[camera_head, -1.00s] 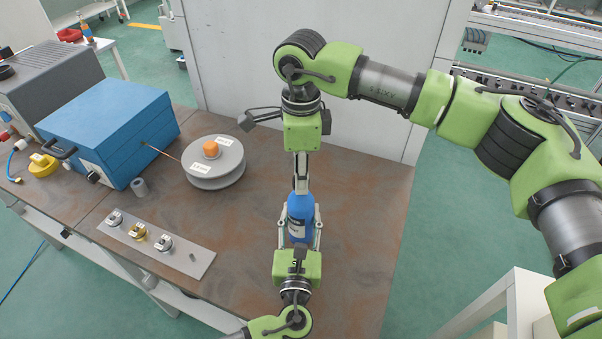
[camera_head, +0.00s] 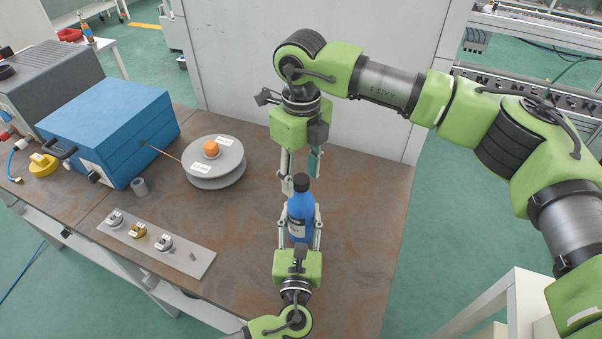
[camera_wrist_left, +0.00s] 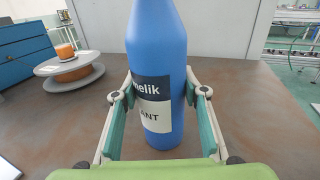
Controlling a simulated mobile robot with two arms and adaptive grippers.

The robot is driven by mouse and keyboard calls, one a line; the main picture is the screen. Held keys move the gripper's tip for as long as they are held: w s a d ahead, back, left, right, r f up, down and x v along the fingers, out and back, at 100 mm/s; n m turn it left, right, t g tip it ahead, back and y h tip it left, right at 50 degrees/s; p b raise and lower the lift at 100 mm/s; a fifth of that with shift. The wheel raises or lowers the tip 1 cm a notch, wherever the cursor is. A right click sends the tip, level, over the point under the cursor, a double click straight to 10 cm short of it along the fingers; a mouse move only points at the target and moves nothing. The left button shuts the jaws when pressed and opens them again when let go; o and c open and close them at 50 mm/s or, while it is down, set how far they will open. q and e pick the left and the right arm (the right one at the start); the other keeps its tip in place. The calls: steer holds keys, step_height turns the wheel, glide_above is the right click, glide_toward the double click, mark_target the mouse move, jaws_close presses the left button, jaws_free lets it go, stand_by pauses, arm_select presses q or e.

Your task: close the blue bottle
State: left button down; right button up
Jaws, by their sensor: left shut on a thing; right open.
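The blue bottle (camera_head: 301,219) stands upright on the brown table, with a black cap (camera_head: 302,183) on its top. In the left wrist view the blue bottle (camera_wrist_left: 160,55) shows its label, and its top is out of the picture. My left gripper (camera_head: 300,233) is shut on the bottle's body, with a finger on each side; its fingers (camera_wrist_left: 162,98) also show in the left wrist view. My right gripper (camera_head: 300,178) points down over the bottle. Its fingers are spread apart around or just behind the cap, not gripping it.
A grey spool (camera_head: 214,165) with an orange top, a blue box (camera_head: 110,130) and a metal plate (camera_head: 185,250) with several small fittings are on the table to the left. A pale wall panel (camera_head: 235,60) stands behind. The table (camera_head: 365,215) is bare to the right.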

step_height(320, 180, up, 12)
stand_by(0.5)
arm_select(q)
steer(key=c, duration=1.2)
jaws_free()
steer(key=shift+o, duration=0.2)
steer(key=shift+s, duration=0.15)
steer(key=s, duration=1.1)
steer(key=shift+s+a, duration=0.35)
steer(key=shift+s, duration=0.05)
